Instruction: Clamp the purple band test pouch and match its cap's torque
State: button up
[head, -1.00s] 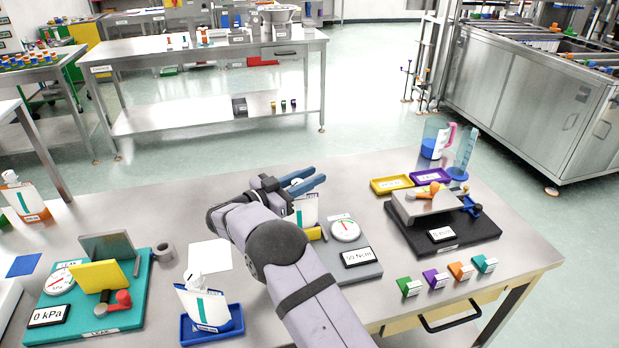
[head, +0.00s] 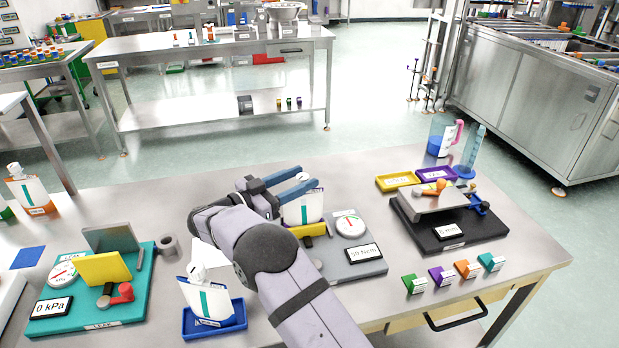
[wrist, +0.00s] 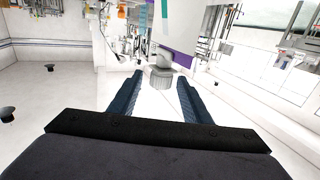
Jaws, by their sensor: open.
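A white pouch (head: 301,207) with a teal stripe stands upright at the yellow clamp part (head: 312,229) of the grey torque station (head: 372,268). In the wrist view the pouch shows a purple band (wrist: 182,58) and a grey cap (wrist: 160,77). My gripper (head: 309,178) is open at the top of the pouch. In the wrist view my gripper (wrist: 159,79) has its two blue fingers on either side of the cap, with gaps visible. I cannot tell whether the clamp is tight. The station has a dial (head: 349,226) and a display (head: 364,253).
A pouch in a blue tray (head: 213,322) stands near my arm. The teal leak station (head: 127,309) is at left, the black station (head: 447,236) at right. Coloured tags (head: 465,269) line the front right. Yellow (head: 397,181) and purple (head: 434,174) trays lie behind.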

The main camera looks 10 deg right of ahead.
aim_at(298, 177)
jog(key=shift+v, duration=1.1)
jog(key=r, duration=0.1)
jog(key=w+d+r+t, duration=0.1)
jog(key=r, duration=0.1)
jog(key=shift+w+d+n+t+p, duration=0.15)
jog(key=shift+n+t+p, duration=0.15)
jog(key=shift+w+d+r+n+t+y, duration=0.15)
jog(key=shift+n+t+y, duration=0.15)
jog(key=shift+t, duration=0.25)
jog(key=shift+d+r+n+t+y, duration=0.1)
jog(key=shift+d+n+t+y, duration=0.1)
jog(key=shift+n+t, duration=0.3)
jog(key=shift+n+t+y, duration=0.4)
jog(key=shift+t, duration=0.25)
jog(key=shift+s+f+n+t+y+b, duration=0.15)
jog(key=shift+s+n+t+y+b, duration=0.05)
jog(key=shift+n+t+y, duration=0.35)
jog(key=shift+s+f+n+t+y+b, duration=0.2)
jog(key=shift+n+t+y, duration=0.25)
jog(key=shift+t+y, duration=0.2)
jog(key=shift+s+a+f+n+t+y, duration=0.1)
jog(key=shift+s+f+n+t+y, duration=0.2)
jog(key=shift+s+f+n+y, duration=0.45)
jog(key=shift+s+a+f+n+t+y, duration=0.15)
jog(key=shift+s+f+n+t+y, duration=0.3)
jog(key=shift+y, duration=0.5)
jog(key=shift+w+f, duration=0.1)
